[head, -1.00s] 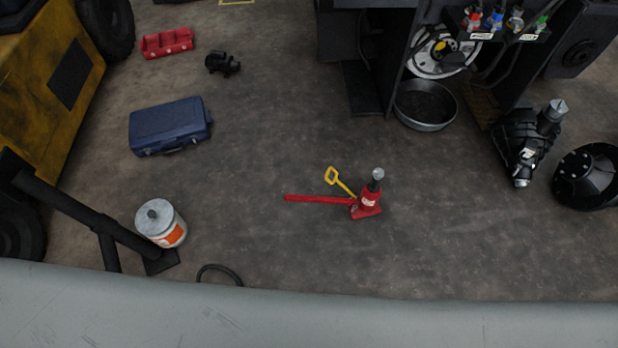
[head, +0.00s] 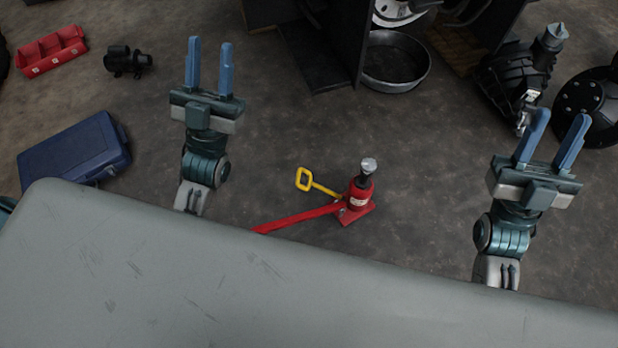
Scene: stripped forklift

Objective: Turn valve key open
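The valve key looks to be the small yellow handle (head: 317,186) with a square loop at its far left end. Its shaft runs down to the base of the red bottle jack (head: 358,196), which stands upright on the floor. A long red lever (head: 298,219) extends from the jack to the lower left. My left gripper (head: 208,70) is open and empty, up and to the left of the yellow key. My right gripper (head: 553,140) is open and empty, well to the right of the jack. Neither touches anything.
A grey surface (head: 150,270) covers the bottom of the view. A blue case (head: 75,150), a red tray (head: 52,52) and a black part (head: 127,62) lie at left. A metal pan (head: 395,62) and black machine parts (head: 520,75) are at the back right. Floor around the jack is clear.

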